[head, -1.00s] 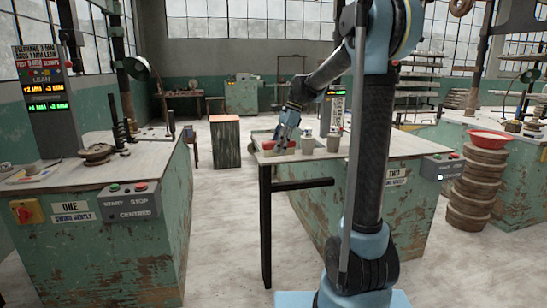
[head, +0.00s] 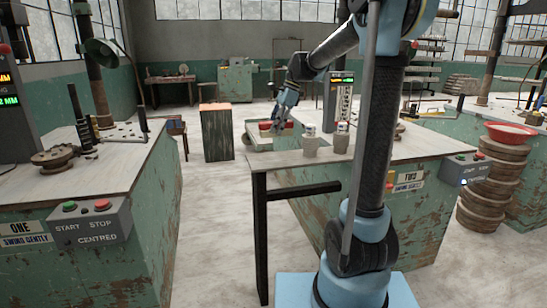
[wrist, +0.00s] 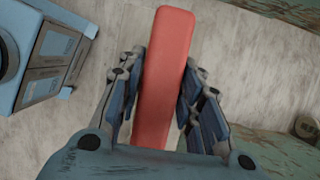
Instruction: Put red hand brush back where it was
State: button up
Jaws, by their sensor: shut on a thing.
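My gripper (wrist: 160,100) is shut on the red hand brush (wrist: 165,60). In the wrist view the brush's long, smooth red back lies between the two sets of fingers and points away from the palm. Its underside and any bristles are hidden. In the head view my gripper (head: 283,118) is over the far left corner of bench two (head: 345,165). Red (head: 265,126) shows beside the fingertips there, too small to tell apart clearly.
A pale tray edge (head: 250,141) shows at that corner, with two grey pots (head: 310,146) nearer. A black post frame (head: 260,235) stands before bench two. Bench one (head: 120,160) is left. An orange-topped block (head: 217,132) stands beyond. Floor between the benches is clear.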

jog(key=shift+w+f, duration=0.15)
jog(key=shift+f, duration=0.15)
notch_tip(320, 180, down, 5)
jog(key=shift+w+a+f, duration=0.1)
jog(key=shift+a, duration=0.05)
jog(key=shift+f, duration=2.1)
jog(key=o, duration=0.9)
jog(key=shift+o, duration=0.2)
